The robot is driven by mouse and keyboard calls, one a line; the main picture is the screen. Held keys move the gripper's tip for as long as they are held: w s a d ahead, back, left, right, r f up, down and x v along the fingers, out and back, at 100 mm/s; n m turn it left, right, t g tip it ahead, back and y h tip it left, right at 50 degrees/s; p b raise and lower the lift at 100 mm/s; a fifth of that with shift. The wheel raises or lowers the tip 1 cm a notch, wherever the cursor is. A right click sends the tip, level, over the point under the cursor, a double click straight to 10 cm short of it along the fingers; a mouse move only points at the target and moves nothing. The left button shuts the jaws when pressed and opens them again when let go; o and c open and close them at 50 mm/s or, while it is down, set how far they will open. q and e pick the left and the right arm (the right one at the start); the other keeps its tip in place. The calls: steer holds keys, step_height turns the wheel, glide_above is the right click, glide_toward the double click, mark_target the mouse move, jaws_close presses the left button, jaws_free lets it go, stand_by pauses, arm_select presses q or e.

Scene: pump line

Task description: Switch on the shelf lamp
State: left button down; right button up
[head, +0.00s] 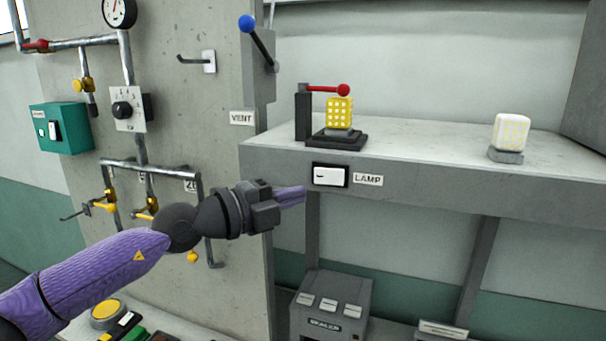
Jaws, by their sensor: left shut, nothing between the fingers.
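The lamp switch (329,176) is a white rocker in a black frame on the front edge of the shelf, with a "LAMP" label (368,180) to its right. A pale, blocky lamp (511,133) on a grey base stands on the shelf at the right; I cannot tell for sure if it is lit. My left gripper (303,192) is shut and empty, its purple fingertips just left of and slightly below the switch. I cannot tell whether they touch the panel. My right gripper is out of view.
On the shelf (430,146) stands a black press with a red-knobbed lever (343,90) over a yellow block (339,112). A blue-knobbed lever (247,23) and a "VENT" label (242,118) are on the column. A "SEALER" box (331,302) stands below the shelf.

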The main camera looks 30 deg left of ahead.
mark_target(320, 181)
arm_select(q)
steer(key=w, duration=0.2)
steer(key=w+a+p, duration=0.1)
steer(key=w, duration=0.1)
steer(key=shift+w, duration=0.3)
